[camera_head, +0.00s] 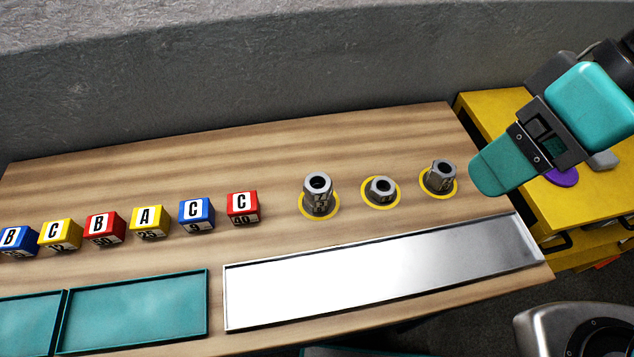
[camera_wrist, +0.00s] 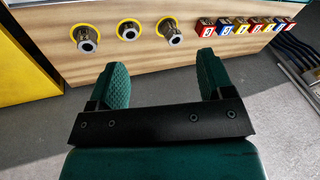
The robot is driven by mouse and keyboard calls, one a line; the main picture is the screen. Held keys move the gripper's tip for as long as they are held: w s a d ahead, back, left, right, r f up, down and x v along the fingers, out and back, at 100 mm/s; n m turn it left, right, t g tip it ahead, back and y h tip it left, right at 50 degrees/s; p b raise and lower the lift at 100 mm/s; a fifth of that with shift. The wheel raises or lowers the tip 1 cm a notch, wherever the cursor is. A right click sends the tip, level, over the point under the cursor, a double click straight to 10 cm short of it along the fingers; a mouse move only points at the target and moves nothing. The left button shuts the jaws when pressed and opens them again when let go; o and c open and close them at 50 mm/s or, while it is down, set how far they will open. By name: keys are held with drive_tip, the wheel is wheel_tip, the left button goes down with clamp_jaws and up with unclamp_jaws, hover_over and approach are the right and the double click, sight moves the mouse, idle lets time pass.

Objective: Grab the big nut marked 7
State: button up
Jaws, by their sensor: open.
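Three grey metal nuts stand on yellow rings on the wooden bench. The left nut (camera_head: 318,192) is the tallest; the middle nut (camera_head: 381,188) is low; the right nut (camera_head: 441,177) is mid-height. Marks show on the sides of some, but I cannot read a 7 on any. In the wrist view their order is reversed: the right nut (camera_wrist: 87,40), the middle nut (camera_wrist: 129,31), the tall nut (camera_wrist: 171,37). My gripper (camera_head: 492,172) is right of the right nut, apart from it. In the wrist view my gripper (camera_wrist: 161,75) is open and empty, its green fingers spread apart.
A shiny metal tray (camera_head: 380,275) lies in front of the nuts. Teal trays (camera_head: 135,308) are at front left. Several lettered cubes (camera_head: 243,208) stand in a row left of the nuts. A yellow cabinet (camera_head: 490,105) is at the right. The bench behind the nuts is clear.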

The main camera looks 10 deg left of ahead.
drive_tip(key=shift+o, duration=0.4)
drive_tip(key=m+g, duration=0.1)
drive_tip(key=m, duration=2)
hover_over(318, 182)
drive_tip(key=d, duration=0.2)
drive_tip(key=f, duration=1.6)
drive_tip(key=shift+w+d+f, duration=0.2)
drive_tip(key=shift+w+f, duration=0.05)
drive_tip(key=shift+w, duration=0.15)
drive_tip(key=shift+p+x, duration=1)
drive_tip(key=shift+x, duration=1.75)
drive_tip(key=shift+r, duration=0.1)
drive_tip(key=c, duration=1.1)
